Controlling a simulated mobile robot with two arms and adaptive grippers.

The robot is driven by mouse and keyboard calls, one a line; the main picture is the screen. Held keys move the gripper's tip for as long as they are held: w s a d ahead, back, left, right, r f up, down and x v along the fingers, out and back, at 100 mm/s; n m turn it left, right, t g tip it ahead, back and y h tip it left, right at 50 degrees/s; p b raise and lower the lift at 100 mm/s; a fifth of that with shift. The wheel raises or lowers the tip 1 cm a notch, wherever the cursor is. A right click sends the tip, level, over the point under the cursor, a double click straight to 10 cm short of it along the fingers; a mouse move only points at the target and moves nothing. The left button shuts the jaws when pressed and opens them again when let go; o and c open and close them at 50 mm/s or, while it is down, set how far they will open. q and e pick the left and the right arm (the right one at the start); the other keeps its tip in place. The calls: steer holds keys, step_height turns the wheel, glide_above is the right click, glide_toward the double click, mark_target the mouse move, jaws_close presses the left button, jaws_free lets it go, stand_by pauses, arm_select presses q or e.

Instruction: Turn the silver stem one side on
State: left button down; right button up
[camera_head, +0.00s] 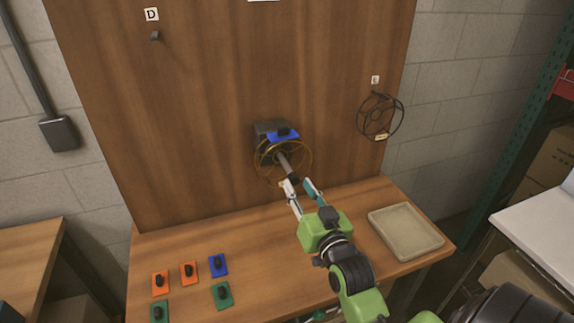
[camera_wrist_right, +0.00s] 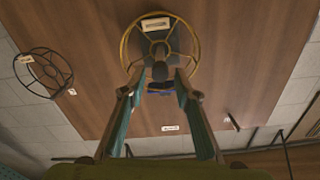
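The silver stem (camera_head: 287,167) sticks out toward me from a dark grey box (camera_head: 266,129) on the wooden board. A yellow spoked ring (camera_head: 309,160) surrounds the stem near the box. A blue plate with a black knob (camera_head: 283,134) sits on top of the box. My right gripper (camera_head: 301,186) is open, its fingertips at the stem's near end. In the right wrist view the gripper (camera_wrist_right: 157,84) has its fingers apart on either side of the stem (camera_wrist_right: 160,72), with gaps visible. Contact cannot be told. My left gripper is not in view.
A black spoked ring (camera_head: 381,117) hangs on the board at the right. A beige tray (camera_head: 406,231) lies on the table's right side. Several coloured plates with black knobs, including a blue one (camera_head: 218,265), lie at the left. An empty hook (camera_head: 155,36) is at upper left.

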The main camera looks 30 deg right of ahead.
mark_target(287, 168)
steer(key=p+x, duration=0.2)
steer(key=x, duration=0.7)
steer(key=shift+w, duration=0.15)
jaws_close()
